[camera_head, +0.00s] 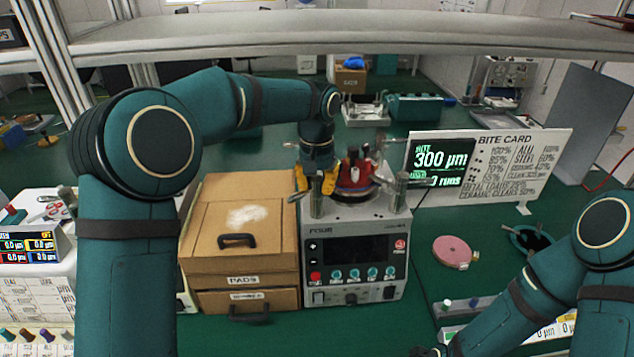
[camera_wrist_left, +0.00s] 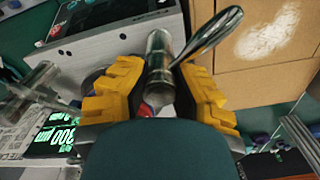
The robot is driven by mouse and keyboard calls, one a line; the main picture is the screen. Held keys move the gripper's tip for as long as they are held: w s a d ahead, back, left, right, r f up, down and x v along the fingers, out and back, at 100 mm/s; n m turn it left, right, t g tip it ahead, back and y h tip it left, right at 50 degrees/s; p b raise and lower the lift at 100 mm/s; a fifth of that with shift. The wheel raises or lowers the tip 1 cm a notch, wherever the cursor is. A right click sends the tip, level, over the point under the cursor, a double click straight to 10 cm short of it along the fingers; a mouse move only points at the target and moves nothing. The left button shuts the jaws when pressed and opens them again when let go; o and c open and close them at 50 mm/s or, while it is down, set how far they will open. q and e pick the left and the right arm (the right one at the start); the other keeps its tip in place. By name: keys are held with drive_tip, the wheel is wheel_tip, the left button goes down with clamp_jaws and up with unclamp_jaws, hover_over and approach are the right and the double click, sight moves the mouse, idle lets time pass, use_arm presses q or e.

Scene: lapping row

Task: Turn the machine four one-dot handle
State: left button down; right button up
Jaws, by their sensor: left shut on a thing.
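Machine four (camera_head: 350,240) is a grey box marked FOUR with a dark screen and a row of knobs. On its top stand metal posts; the left one, a handle (camera_head: 316,200) with a lever, is at my left gripper (camera_head: 314,180). In the left wrist view the yellow fingers of this gripper (camera_wrist_left: 160,98) close around the handle's steel post (camera_wrist_left: 160,58), and its lever slants up to the right. I cannot make out any dot mark on it. Another post (camera_head: 401,192) stands at the right. My right gripper (camera_head: 425,352) barely shows at the bottom edge.
A cardboard box (camera_head: 240,215) marked PADS stands close left of the machine. A red-based fixture (camera_head: 354,180) sits between the posts. The bite card board (camera_head: 500,165) stands behind right. A pink disc (camera_head: 452,251) lies on the green table, with some free room around it.

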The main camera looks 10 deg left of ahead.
sight(317, 178)
use_arm(q)
drive_tip(key=c, duration=0.7)
unclamp_jaws()
drive_tip(key=shift+s+f, duration=0.1)
drive_tip(key=shift+f, duration=0.25)
drive_tip(key=shift+r, duration=0.1)
drive_tip(key=shift+r, duration=0.1)
wheel_tip(317, 178, up, 12)
drive_tip(key=shift+f, duration=0.15)
